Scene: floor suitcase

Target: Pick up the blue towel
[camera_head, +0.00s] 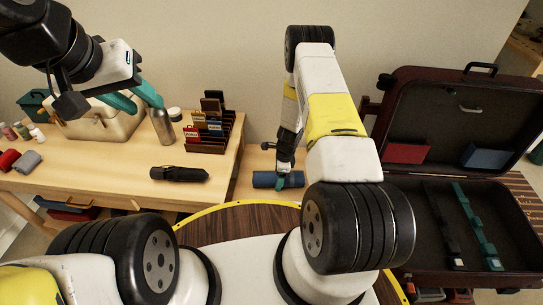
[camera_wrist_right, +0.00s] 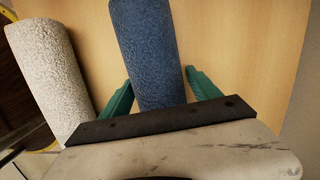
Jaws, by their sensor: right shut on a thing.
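The blue towel (camera_head: 264,180) is a rolled cylinder on a wooden surface in front of my right arm in the head view. In the right wrist view the blue towel (camera_wrist_right: 145,35) lies between the two green fingers of my right gripper (camera_wrist_right: 160,76), which is shut on it. In the head view my right gripper (camera_head: 281,182) is partly hidden by its own arm and reaches down onto the roll. My left gripper (camera_head: 137,97) is raised at the upper left above the table, with its teal fingers apart and nothing visible between them.
A pale grey rolled towel (camera_wrist_right: 45,70) lies close left of the blue one in the right wrist view. A wooden table (camera_head: 100,182) holds a black umbrella (camera_head: 180,174), a metal bottle (camera_head: 162,127) and a card rack (camera_head: 208,147). An open suitcase (camera_head: 515,235) stands at the right.

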